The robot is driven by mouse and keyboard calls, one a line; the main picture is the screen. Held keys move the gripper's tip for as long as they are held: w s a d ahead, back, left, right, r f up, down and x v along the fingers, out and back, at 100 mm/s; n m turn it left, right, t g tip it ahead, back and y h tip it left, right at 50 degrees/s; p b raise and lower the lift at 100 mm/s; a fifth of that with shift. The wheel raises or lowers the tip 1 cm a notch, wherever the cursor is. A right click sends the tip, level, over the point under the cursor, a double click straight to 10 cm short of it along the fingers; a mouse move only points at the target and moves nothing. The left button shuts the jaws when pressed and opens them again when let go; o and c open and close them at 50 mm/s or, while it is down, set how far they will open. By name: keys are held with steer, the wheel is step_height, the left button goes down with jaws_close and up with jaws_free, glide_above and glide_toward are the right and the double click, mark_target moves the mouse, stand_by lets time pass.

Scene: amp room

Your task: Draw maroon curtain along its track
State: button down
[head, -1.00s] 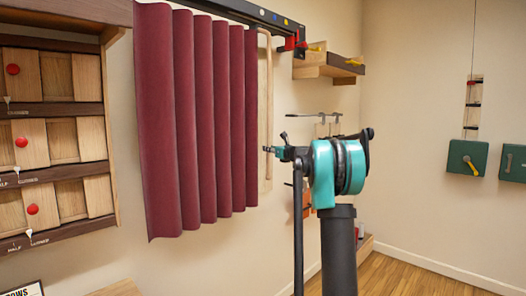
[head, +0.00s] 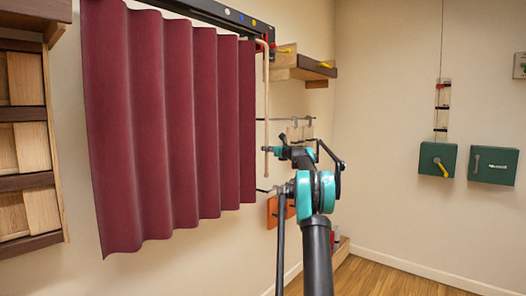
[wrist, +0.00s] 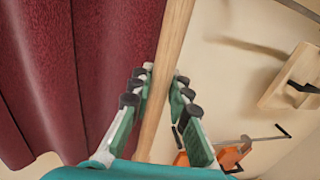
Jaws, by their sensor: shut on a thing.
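The maroon curtain (head: 175,130) hangs in wide folds from the dark track (head: 215,12) on the left wall. It also fills the left of the wrist view (wrist: 75,70). A pale wooden wand (head: 266,105) hangs at the curtain's right edge, near the track's right end. My gripper (head: 274,151) is at the wand's lower part, just right of the curtain. In the wrist view my gripper (wrist: 160,82) has its fingers on both sides of the wand (wrist: 175,35) and is shut on it. The exact finger contact is hard to see.
A wooden shelf (head: 300,68) juts from the wall just past the track end. A thin rail with hooks (head: 285,119) and an orange item (head: 281,211) are behind my arm. Green boxes (head: 493,165) hang on the right wall. The floor (head: 390,275) at right is clear.

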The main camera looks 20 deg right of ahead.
steer(key=shift+d+r, duration=0.1)
steer(key=shift+d, duration=0.2)
steer(key=c, duration=1.4)
jaws_free()
steer(key=shift+w, duration=0.15)
steer(key=v, duration=1.2)
